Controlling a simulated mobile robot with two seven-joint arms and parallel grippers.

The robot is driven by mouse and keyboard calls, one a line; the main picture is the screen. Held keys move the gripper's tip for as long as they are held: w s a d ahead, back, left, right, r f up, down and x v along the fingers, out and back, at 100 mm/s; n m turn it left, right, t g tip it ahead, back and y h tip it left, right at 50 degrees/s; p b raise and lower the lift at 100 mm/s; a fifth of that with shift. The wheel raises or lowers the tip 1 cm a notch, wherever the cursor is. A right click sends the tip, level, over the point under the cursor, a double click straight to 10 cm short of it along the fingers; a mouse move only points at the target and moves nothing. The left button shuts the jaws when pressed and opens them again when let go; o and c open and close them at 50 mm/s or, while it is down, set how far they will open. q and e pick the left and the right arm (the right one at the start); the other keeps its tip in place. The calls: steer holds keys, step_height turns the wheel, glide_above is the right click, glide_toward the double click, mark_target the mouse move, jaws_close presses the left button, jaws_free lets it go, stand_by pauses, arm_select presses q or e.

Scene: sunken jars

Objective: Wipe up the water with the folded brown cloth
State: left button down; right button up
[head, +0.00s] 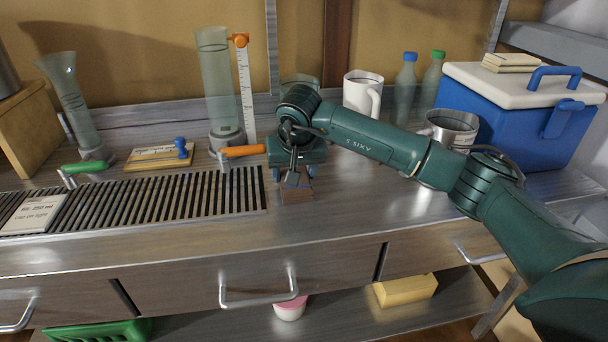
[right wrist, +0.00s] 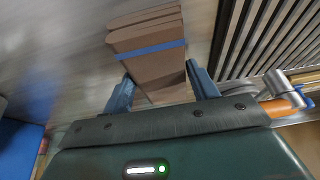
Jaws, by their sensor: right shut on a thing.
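The folded brown cloth (head: 297,194) is at the counter beside the right end of the slatted drain grate (head: 180,205). My right gripper (head: 293,178) is above it and shut on it. In the right wrist view the cloth (right wrist: 148,38) shows several folded layers and a blue stripe, and it sits between the two blue fingers of my right gripper (right wrist: 160,85). I cannot tell whether the cloth touches the counter. The steel counter is shiny, and I cannot tell water from reflections on it. My left gripper is out of view.
A tall glass cylinder (head: 217,80) and an orange-handled tap (head: 242,151) stand left of my gripper. A white mug (head: 361,92), a steel mug (head: 451,128) and a blue cooler (head: 510,115) stand to the right. The front counter strip (head: 350,215) is clear.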

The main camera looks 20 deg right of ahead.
steer(key=shift+s+d+f, duration=0.1)
steer(key=shift+s+d, duration=0.55)
steer(key=shift+s, duration=0.2)
steer(key=shift+s+d+f, duration=0.1)
steer(key=shift+s+d, duration=0.5)
steer(key=shift+s, duration=0.2)
steer(key=shift+s+d+r, duration=0.1)
steer(key=shift+s+d, duration=0.55)
steer(key=shift+s, duration=0.2)
steer(key=shift+s+d+r, duration=0.1)
steer(key=shift+s+d, duration=0.55)
steer(key=shift+s, duration=0.15)
steer(key=shift+s+d+f, duration=0.1)
steer(key=shift+s+d, duration=0.55)
steer(key=shift+s, duration=0.2)
steer(key=shift+s+d, duration=0.6)
steer(key=shift+s, duration=0.25)
step_height(320, 180, up, 8)
steer(key=p, duration=0.5)
steer(key=shift+a, duration=0.1)
